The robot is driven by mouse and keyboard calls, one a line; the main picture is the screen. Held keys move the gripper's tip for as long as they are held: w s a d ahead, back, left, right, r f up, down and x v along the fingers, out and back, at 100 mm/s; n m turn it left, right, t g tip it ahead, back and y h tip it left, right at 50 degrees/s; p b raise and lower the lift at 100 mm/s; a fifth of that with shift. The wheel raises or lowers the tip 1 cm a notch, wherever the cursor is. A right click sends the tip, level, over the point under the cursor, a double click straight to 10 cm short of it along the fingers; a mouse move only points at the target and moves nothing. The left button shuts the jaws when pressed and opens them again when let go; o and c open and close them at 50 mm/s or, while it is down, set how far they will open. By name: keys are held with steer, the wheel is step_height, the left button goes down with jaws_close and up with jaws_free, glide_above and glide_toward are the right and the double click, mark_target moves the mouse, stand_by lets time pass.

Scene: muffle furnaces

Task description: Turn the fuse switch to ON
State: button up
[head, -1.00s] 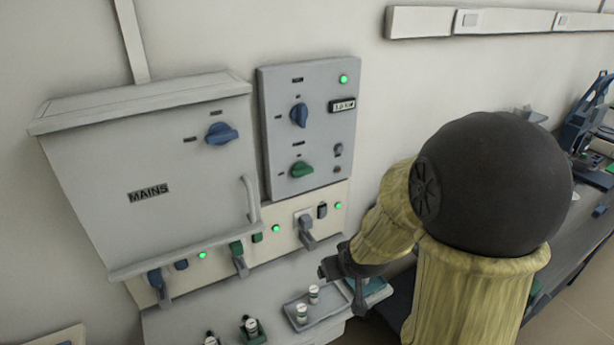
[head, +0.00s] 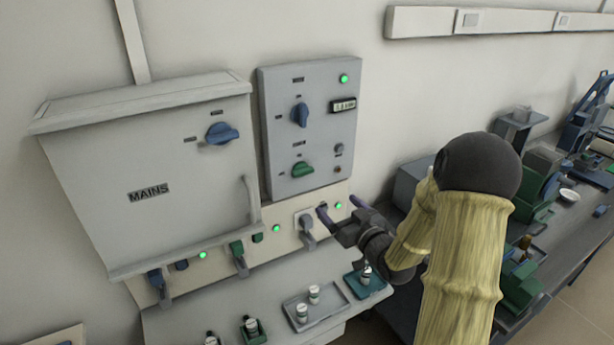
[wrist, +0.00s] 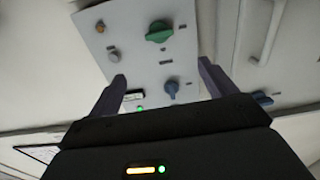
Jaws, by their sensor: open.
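A grey control panel (head: 327,164) on the wall bears a blue knob (head: 300,114) above a green knob (head: 302,170). The grey MAINS box (head: 110,225) to its left has another blue knob (head: 221,133). Labels are too small to read, so I cannot tell which knob is the fuse switch. My gripper (head: 338,208) is open and empty, in front of the panel's lower right. In the wrist view, upside down, the green knob (wrist: 159,31) and blue knob (wrist: 172,90) show between and beyond my fingers, apart from them.
Below the panel is a cream strip with sockets, plugs and green lamps (head: 338,205). A shelf under it holds a grey tray (head: 328,312) with white-topped bottles and a teal tray (head: 366,283). A bench with equipment (head: 541,240) stands right. Space before the panel is clear.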

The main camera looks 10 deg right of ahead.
mark_target(305, 173)
steer(key=shift+w, duration=0.1)
steer(key=p+x, duration=0.5)
steer(key=x, duration=1.2)
steer(key=shift+w+f, duration=0.1)
steer(key=shift+w, duration=0.05)
steer(key=c, duration=1)
